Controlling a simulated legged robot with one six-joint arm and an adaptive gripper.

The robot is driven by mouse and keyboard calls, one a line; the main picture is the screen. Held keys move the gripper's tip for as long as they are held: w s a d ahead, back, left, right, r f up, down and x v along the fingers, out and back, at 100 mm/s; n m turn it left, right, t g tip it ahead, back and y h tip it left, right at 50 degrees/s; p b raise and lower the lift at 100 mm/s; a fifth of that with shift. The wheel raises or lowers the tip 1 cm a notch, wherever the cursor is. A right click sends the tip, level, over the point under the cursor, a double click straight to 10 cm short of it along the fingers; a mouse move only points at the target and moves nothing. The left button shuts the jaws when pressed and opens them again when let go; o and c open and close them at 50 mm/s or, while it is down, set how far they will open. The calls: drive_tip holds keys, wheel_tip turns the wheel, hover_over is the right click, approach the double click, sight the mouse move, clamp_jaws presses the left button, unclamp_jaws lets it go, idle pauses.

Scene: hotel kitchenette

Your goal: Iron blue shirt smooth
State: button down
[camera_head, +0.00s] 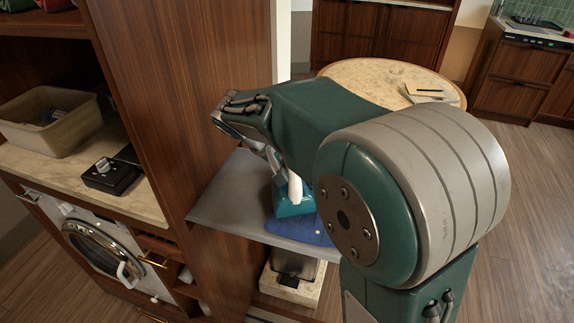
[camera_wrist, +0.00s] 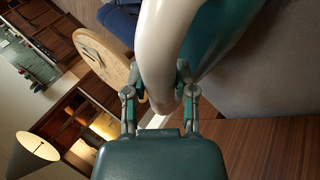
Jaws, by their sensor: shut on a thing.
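A teal iron (camera_head: 293,207) with a cream handle stands on a grey board (camera_head: 225,205). My gripper (camera_head: 284,178) is shut on the iron's handle. The wrist view shows the cream handle (camera_wrist: 163,50) between the two fingers of my gripper (camera_wrist: 160,95), with the teal iron body (camera_wrist: 215,40) behind it. The blue shirt (camera_head: 312,232) lies on the board under and beside the iron, partly hidden by my arm. A piece of blue cloth (camera_wrist: 120,22) shows at the top of the wrist view. I cannot tell how smooth the shirt is.
A tall wooden panel (camera_head: 190,100) rises at the board's left. A beige bin (camera_head: 50,122) and a black box (camera_head: 110,176) sit on the counter over a washing machine (camera_head: 95,245). A round table (camera_head: 350,72) stands behind. Open floor (camera_head: 530,220) lies at the right.

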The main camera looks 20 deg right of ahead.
drive_tip(key=shift+w+d, duration=0.1)
drive_tip(key=shift+w, duration=0.05)
drive_tip(key=s+d, duration=0.5)
drive_tip(key=d, duration=0.3)
drive_tip(key=s+d, duration=0.6)
drive_tip(key=d, duration=0.3)
idle(2.2)
wheel_tip(320, 180, up, 6)
idle(0.8)
drive_tip(key=shift+w+r, duration=0.1)
drive_tip(key=shift+r, duration=0.05)
wheel_tip(320, 180, up, 3)
drive_tip(key=shift+f, duration=0.15)
idle(0.4)
